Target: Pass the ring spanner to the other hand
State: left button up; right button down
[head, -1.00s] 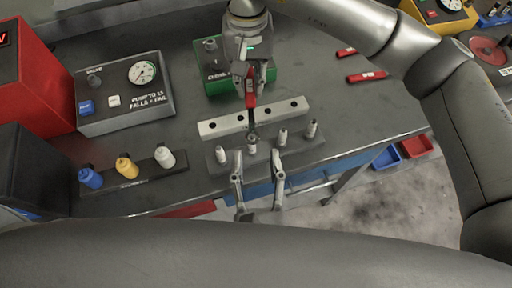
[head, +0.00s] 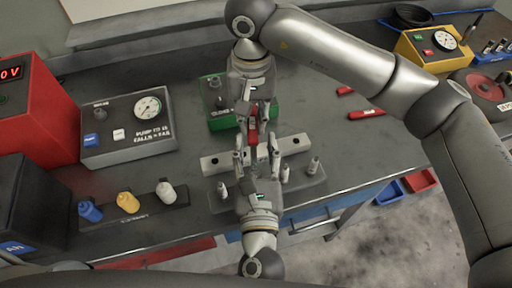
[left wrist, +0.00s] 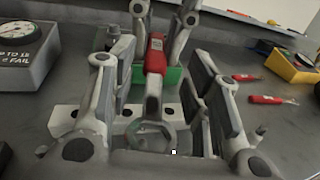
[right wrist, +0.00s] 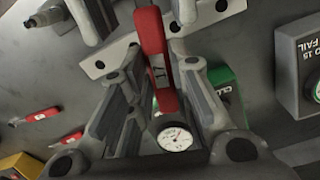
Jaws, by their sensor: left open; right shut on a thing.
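The ring spanner has a red handle (head: 253,134) and a grey shaft with a ring end (left wrist: 150,132). My right gripper (head: 254,120) is shut on the red handle, which also shows in the right wrist view (right wrist: 152,45). The spanner hangs with its ring end towards my left gripper (head: 257,157). My left gripper is open, with its fingers on either side of the shaft and ring in the left wrist view. A gap shows between each left finger and the spanner. In the head view the ring end is largely hidden between the fingers.
Below the grippers lie a pale bar with holes (head: 294,145) and a grey block with upright pegs (head: 313,166). A green box (head: 219,117) stands behind. Red-handled tools (head: 366,114) lie at right.

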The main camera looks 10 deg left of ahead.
pick_arm(q)
jog(key=shift+d, duration=0.1)
grip_shut()
pick_arm(e)
jog(key=c, duration=1.3)
grip_release()
jog(key=shift+o, duration=0.2)
